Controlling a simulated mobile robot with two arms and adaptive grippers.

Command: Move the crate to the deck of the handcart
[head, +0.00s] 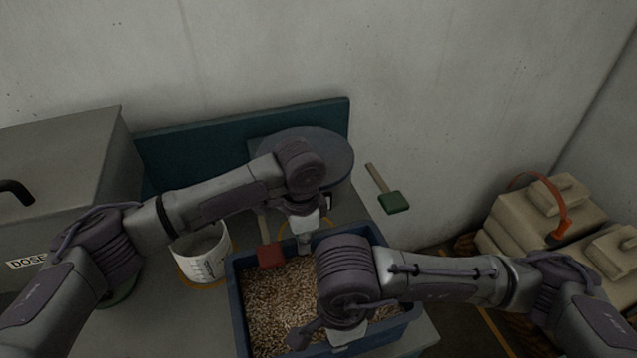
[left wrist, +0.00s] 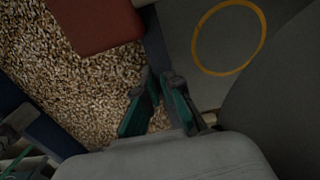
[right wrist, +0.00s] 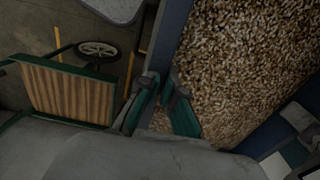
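The crate (head: 233,300) is a blue open box full of tan pellets, at the worktop's front right. Its wall also shows in the left wrist view (left wrist: 155,42) and right wrist view (right wrist: 172,30). My left gripper (left wrist: 159,78) is closed around the crate's far wall, one finger on each side. I cannot tell whether the crate touches the worktop. The handcart shows in the right wrist view, with a slatted wooden deck (right wrist: 70,92), green frame and spoked wheel.
A red-bladed tool (head: 271,256) overlaps the crate's far left part. A white measuring bucket (head: 202,255) stands left of the crate. A round grey lid (head: 325,150) is behind, and a green-bladed tool (head: 393,202) is by the wall. Stacked tan sacks (head: 545,210) stand right. The handcart's deck looks empty.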

